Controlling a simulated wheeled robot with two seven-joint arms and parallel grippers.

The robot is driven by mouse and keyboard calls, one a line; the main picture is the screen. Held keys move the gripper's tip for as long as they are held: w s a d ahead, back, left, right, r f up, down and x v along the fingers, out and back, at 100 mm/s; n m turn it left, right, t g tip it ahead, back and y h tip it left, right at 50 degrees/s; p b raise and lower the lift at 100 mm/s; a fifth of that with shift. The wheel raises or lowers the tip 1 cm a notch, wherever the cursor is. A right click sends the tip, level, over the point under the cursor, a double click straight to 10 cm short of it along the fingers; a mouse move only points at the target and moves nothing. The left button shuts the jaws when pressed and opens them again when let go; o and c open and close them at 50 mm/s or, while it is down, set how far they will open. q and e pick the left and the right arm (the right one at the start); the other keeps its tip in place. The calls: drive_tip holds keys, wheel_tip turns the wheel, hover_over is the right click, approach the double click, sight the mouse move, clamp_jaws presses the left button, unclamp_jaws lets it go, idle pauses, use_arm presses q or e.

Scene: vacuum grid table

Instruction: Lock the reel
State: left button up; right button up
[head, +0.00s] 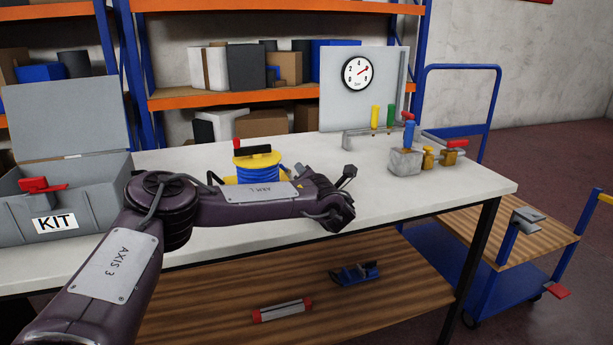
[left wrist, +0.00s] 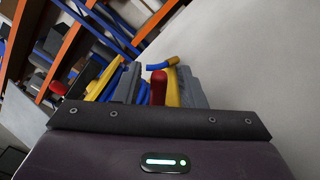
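The reel (head: 270,178) is yellow with blue hose, and stands on the table with a red upright knob (head: 237,148) on top. My left forearm crosses in front and hides its lower part. In the left wrist view, yellow reel parts (left wrist: 172,85) and blue hose show just beyond the gripper. My left gripper (left wrist: 157,82) has its two grey fingers apart, with a red handle (left wrist: 158,88) standing between them in the picture. I cannot tell whether they touch it. The head view mostly hides these fingers. My right gripper is not in view.
A grey KIT box (head: 90,215) with open lid stands at the left. A gauge panel (head: 335,110) and coloured valves (head: 428,158) stand at the back right. The table's front right (head: 440,195) is clear. A blue trolley (head: 460,285) stands beside the table.

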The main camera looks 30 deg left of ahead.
use_arm(q)
drive_tip(key=shift+s+d, duration=0.1)
drive_tip(key=shift+s+d, duration=0.2)
drive_tip(key=shift+d, duration=0.05)
drive_tip(key=v, duration=0.6)
drive_tip(key=shift+d+p, duration=0.1)
drive_tip(key=shift+p, duration=0.25)
drive_tip(key=shift+s+d, duration=0.25)
drive_tip(key=shift+s, duration=0.05)
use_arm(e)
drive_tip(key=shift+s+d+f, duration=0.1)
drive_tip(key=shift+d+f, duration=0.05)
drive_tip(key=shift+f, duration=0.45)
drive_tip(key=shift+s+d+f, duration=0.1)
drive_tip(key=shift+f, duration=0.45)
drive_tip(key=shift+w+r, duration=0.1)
